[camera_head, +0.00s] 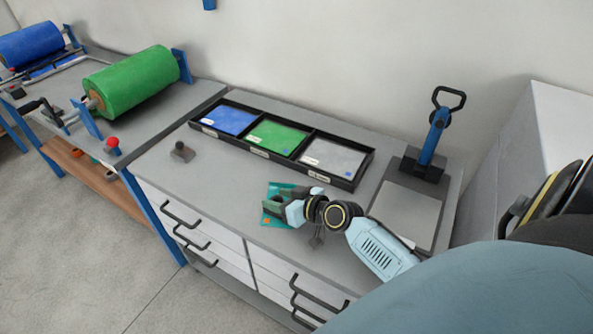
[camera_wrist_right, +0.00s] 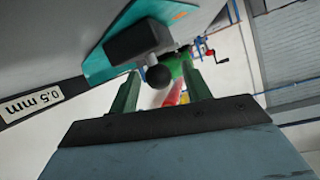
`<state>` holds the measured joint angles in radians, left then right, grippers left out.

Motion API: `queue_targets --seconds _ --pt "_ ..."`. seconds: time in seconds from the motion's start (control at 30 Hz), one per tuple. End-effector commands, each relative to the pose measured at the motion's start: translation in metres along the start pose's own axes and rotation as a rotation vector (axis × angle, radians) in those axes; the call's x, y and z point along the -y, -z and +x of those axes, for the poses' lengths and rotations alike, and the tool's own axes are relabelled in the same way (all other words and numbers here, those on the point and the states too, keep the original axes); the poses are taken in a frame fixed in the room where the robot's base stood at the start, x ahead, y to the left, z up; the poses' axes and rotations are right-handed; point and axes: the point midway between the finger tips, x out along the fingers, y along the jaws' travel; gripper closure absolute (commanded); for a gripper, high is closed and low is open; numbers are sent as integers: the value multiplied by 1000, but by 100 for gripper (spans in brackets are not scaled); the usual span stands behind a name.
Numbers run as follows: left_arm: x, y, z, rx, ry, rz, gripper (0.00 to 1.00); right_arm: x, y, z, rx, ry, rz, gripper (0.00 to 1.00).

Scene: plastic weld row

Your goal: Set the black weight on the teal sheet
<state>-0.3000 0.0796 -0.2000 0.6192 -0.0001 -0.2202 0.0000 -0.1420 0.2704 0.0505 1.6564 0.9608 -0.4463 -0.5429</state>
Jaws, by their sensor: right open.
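The teal sheet (camera_head: 266,220) lies flat on the grey bench top, partly hidden by my right gripper (camera_head: 281,208) in the head view. In the right wrist view, the black weight (camera_wrist_right: 136,39), a block with a ball knob, rests on the teal sheet (camera_wrist_right: 96,67). My right gripper (camera_wrist_right: 162,84) is open, with its green fingertips either side of the knob and no clear grip on it. In the head view the gripper hides the weight. My left gripper is not in view.
Another dark knobbed block (camera_head: 182,152) stands at the bench's left. A black tray (camera_head: 353,184) holds blue, green and grey sheets behind. A press with a blue lever (camera_head: 434,137) stands at the right. The bench between the left block and the teal sheet is clear.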

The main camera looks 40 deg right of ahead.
Motion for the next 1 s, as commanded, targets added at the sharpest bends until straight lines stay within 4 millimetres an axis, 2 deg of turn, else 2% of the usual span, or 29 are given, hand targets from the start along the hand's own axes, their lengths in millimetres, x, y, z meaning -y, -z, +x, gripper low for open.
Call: queue_targets --seconds 0.3,0.5,0.7,1.0 --pt "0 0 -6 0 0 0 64 0 -1 -65 4 -1 -4 52" --pt "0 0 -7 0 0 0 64 0 -1 -97 2 0 -1 52" --pt "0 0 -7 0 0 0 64 0 -1 -112 2 1 -1 52" --pt "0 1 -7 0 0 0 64 0 0 -114 1 1 0 52"
